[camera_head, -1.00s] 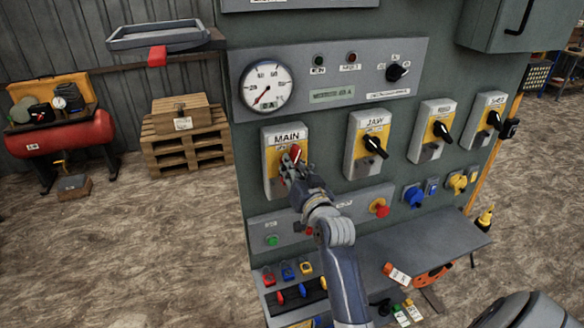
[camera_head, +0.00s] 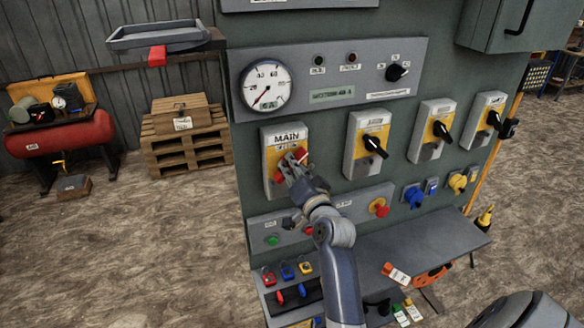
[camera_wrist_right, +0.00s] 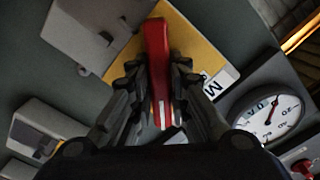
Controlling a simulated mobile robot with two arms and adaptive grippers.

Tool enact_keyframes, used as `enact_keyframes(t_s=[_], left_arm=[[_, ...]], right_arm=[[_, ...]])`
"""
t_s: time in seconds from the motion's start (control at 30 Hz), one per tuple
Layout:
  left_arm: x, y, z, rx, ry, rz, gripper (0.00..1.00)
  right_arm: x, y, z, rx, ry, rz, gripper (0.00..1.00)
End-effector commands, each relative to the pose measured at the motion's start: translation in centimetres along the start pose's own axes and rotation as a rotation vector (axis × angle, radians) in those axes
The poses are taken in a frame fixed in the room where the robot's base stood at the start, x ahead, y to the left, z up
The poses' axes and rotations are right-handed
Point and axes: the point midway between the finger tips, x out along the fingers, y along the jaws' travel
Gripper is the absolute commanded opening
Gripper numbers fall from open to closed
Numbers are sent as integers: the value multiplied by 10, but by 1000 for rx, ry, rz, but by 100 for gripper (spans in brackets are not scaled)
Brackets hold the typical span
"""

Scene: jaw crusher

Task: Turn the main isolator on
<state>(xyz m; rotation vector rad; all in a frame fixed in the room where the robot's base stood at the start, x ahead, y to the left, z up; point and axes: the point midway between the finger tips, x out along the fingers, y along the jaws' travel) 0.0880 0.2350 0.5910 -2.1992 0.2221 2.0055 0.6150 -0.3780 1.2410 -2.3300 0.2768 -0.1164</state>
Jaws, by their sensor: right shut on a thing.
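The main isolator (camera_head: 271,145) is a grey and yellow box labelled MAIN on the green panel, left of the other isolators. Its red handle (camera_head: 299,155) lies at a slant, its upper end to the right. My right gripper (camera_head: 289,167) is shut on the handle. In the right wrist view the red handle (camera_wrist_right: 157,45) stands between the two fingers of my right gripper (camera_wrist_right: 155,85), with the yellow plate behind it. The fingers hide part of the handle and the box's lower part. My left gripper is not in view.
A round gauge (camera_head: 265,86) is above the main isolator. The jaw isolator (camera_head: 366,142) stands to its right with a black handle. A red stop button (camera_head: 379,207) and a green button (camera_head: 272,240) are below. A shelf (camera_head: 415,255) juts out beneath.

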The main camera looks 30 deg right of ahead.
Motion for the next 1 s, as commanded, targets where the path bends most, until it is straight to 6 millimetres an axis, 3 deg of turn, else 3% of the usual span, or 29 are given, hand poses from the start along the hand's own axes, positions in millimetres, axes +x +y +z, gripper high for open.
enact_keyframes(t_s=[0.27,0.3,0.37,0.73,1.0], left_arm=[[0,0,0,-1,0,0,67],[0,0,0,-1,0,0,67],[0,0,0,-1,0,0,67],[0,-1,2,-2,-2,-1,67],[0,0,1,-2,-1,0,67]], right_arm=[[0,0,0,6,0,-1,0],[0,0,0,6,0,-1,25],[0,0,0,5,0,-1,37],[-3,0,0,3,0,-1,37],[-41,1,1,2,-2,1,37]])
